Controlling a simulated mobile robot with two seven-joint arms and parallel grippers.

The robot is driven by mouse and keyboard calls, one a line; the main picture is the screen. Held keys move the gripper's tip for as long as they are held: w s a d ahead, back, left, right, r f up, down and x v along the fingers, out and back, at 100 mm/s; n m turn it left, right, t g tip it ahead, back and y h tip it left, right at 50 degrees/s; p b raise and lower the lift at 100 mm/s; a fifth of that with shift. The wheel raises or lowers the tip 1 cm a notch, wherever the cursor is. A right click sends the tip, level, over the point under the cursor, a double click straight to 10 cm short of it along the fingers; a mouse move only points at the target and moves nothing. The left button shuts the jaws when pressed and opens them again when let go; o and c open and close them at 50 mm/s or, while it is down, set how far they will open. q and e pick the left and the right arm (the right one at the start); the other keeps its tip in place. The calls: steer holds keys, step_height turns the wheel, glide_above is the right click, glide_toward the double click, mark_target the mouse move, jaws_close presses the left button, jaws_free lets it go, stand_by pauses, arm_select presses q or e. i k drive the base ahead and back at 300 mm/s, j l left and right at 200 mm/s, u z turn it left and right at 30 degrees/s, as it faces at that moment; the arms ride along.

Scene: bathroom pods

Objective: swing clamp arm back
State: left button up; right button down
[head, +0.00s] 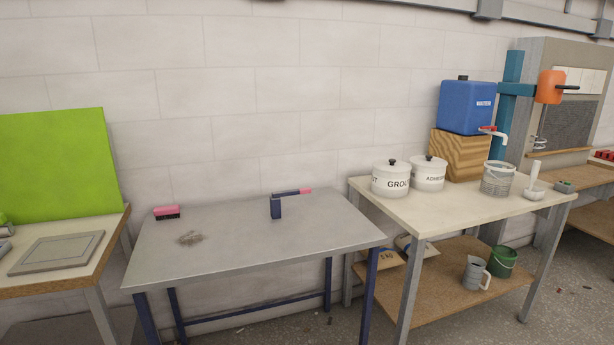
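A small clamp stands on the grey metal table (178,248), near its back edge. It has a dark blue upright post (276,207) and a thin clamp arm (286,193) at the post's top. The arm runs roughly level, out to the right, and ends in a pink tip (305,190). Nothing visible lies under the arm. Neither of my grippers shows in the head view.
The right table (440,217) carries white pots (391,181), a blue water tank (466,107) and a bucket (497,180). A green panel (55,160) stands left.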

mark_target(303, 191)
steer(key=u, duration=0.25)
steer(key=i+l+u, duration=0.15)
steer(key=u, duration=0.3)
steer(key=i+l+u, duration=0.15)
steer(key=l+u, duration=0.3)
steer(key=i+l+u, duration=0.15)
steer(key=l, duration=0.25)
steer(key=l+u, duration=0.15)
steer(key=l, duration=0.25)
steer(key=i+l, duration=0.1)
steer(key=l, duration=0.9)
steer(key=i+l+u, duration=0.1)
steer(key=l, duration=0.45)
steer(key=i, duration=0.05)
